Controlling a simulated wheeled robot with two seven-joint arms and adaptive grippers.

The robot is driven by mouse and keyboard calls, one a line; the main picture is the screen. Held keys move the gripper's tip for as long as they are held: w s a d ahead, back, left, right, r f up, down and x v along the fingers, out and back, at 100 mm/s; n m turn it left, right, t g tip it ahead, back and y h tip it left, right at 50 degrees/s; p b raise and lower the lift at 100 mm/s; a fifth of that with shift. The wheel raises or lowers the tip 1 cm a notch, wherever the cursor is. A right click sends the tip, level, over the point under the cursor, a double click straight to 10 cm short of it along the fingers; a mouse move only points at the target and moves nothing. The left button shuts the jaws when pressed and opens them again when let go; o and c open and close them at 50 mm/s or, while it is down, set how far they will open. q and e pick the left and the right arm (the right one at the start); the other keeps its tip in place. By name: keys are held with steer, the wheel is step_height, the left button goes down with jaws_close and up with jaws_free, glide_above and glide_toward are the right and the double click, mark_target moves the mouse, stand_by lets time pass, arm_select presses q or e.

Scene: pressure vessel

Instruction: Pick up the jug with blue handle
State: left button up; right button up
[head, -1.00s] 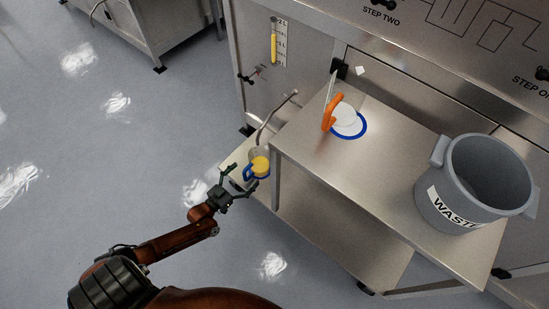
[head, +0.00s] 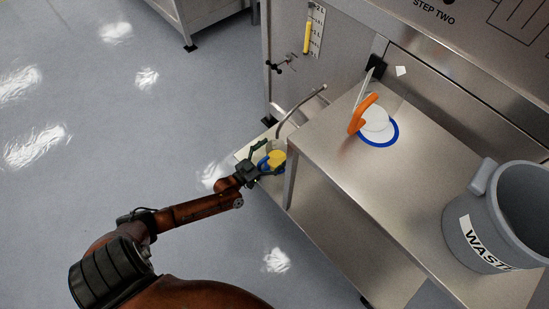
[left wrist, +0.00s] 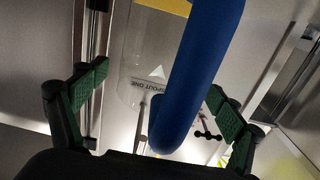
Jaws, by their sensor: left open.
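The jug with the blue handle (head: 276,159) stands low beside the steel table, under a curved spout, with yellow at its top. In the left wrist view its blue handle (left wrist: 196,75) runs between my open fingers, and its clear body (left wrist: 150,65) lies behind it. My left gripper (head: 260,160) is open around the handle; in the left wrist view its green-padded fingers (left wrist: 158,105) are apart on both sides, with no visible grip on it. Part of the jug is hidden by the gripper. My right gripper is not in view.
The steel table (head: 335,160) is close to the right of the gripper. The curved spout (head: 290,108) hangs near the blue-handled jug. The floor at left is clear.

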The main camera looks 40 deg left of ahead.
arm_select(q)
steer(key=shift+r, duration=0.1)
steer(key=shift+c, duration=0.2)
steer(key=c, duration=1.6)
steer(key=shift+c, duration=0.5)
steer(key=shift+r, duration=0.15)
